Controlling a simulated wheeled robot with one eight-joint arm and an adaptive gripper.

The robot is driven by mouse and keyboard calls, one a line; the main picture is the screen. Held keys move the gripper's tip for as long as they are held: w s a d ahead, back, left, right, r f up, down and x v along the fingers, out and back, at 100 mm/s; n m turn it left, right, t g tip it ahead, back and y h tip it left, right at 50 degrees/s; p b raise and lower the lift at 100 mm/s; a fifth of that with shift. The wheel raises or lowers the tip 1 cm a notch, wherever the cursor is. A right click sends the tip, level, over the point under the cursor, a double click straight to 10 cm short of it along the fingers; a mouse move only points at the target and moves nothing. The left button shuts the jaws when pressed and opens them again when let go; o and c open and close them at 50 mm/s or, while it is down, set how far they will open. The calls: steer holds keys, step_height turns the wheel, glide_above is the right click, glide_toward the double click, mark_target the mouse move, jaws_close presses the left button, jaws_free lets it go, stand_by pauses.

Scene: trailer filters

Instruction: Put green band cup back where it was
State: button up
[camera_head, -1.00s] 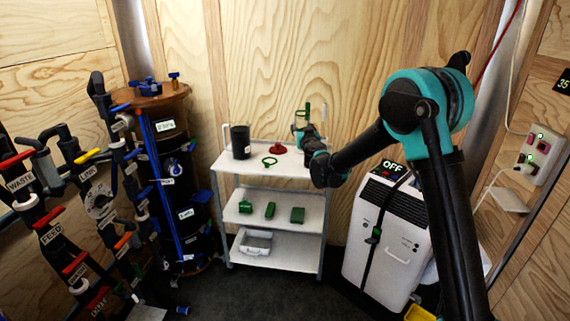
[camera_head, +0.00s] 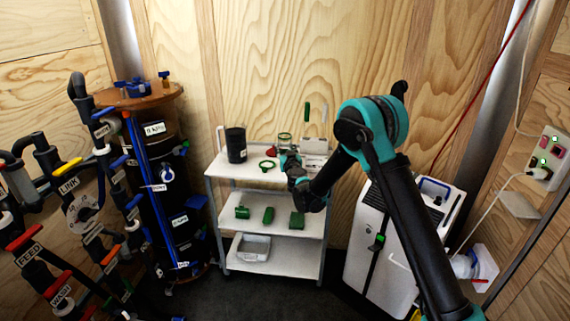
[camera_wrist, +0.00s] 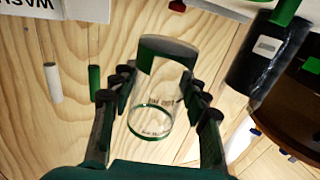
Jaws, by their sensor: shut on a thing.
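The green band cup (camera_wrist: 153,112) is clear, with a green band near one end, and sits between the fingers of my gripper (camera_wrist: 160,84) in the wrist view. My gripper is shut on it. In the head view the cup (camera_head: 284,140) shows small over the back of the white cart's top shelf (camera_head: 225,168), with my gripper (camera_head: 288,156) at it. I cannot tell if its base touches the shelf. A green ring (camera_head: 267,165) lies flat on the top shelf, left of my gripper. My wrist hides part of the shelf's right side.
A black cup (camera_head: 236,145) stands at the shelf's left. A red thing (camera_head: 271,151) is partly hidden behind my gripper. Several green parts (camera_head: 268,215) lie on the middle shelf and a grey bin (camera_head: 254,248) below. A black column (camera_head: 165,190) stands left, a white unit (camera_head: 385,255) right.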

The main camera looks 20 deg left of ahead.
steer(key=shift+f, duration=3.35)
steer(key=shift+f, duration=0.1)
steer(key=o, duration=1.3)
steer(key=shift+s, duration=0.1)
